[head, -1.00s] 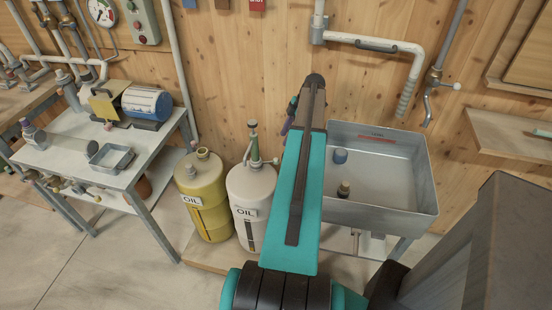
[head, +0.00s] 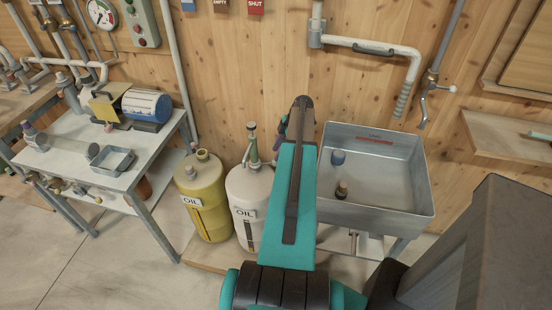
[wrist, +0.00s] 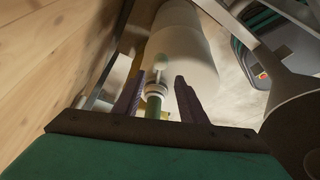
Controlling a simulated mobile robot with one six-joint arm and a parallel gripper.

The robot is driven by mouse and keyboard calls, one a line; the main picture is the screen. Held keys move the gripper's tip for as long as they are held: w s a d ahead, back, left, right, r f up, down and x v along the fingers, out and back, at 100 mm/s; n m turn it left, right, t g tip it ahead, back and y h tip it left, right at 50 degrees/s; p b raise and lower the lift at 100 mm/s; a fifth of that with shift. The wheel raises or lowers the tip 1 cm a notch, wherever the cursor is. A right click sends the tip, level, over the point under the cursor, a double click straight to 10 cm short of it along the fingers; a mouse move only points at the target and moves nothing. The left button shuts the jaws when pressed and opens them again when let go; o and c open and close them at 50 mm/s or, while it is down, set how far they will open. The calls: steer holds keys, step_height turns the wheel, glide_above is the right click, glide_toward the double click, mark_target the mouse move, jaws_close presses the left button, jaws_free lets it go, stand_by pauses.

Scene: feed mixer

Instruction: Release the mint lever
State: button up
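The mint lever appears to be the pale green-topped fitting (head: 253,145) on top of the white oil canister (head: 245,190). In the wrist view a pale mint knob (wrist: 170,66) stands beyond a darker green cylinder (wrist: 153,105). My gripper (wrist: 159,82) is open, with its two dark purple fingers apart on either side of the green cylinder. Gaps show on both sides of it. In the head view my arm hides most of the gripper; only a bit of purple finger shows beside the canister's fitting.
A yellow oil canister (head: 205,205) stands left of the white one. A metal sink (head: 400,208) with two small bottles is on the right. A metal table (head: 75,165) with a blue-ended drum (head: 147,105) is on the left. A wooden wall (head: 230,70) stands close behind.

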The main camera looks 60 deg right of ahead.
mark_target(272, 163)
steer(key=shift+p+x, duration=0.65)
steer(key=shift+x, duration=2.25)
jaws_close()
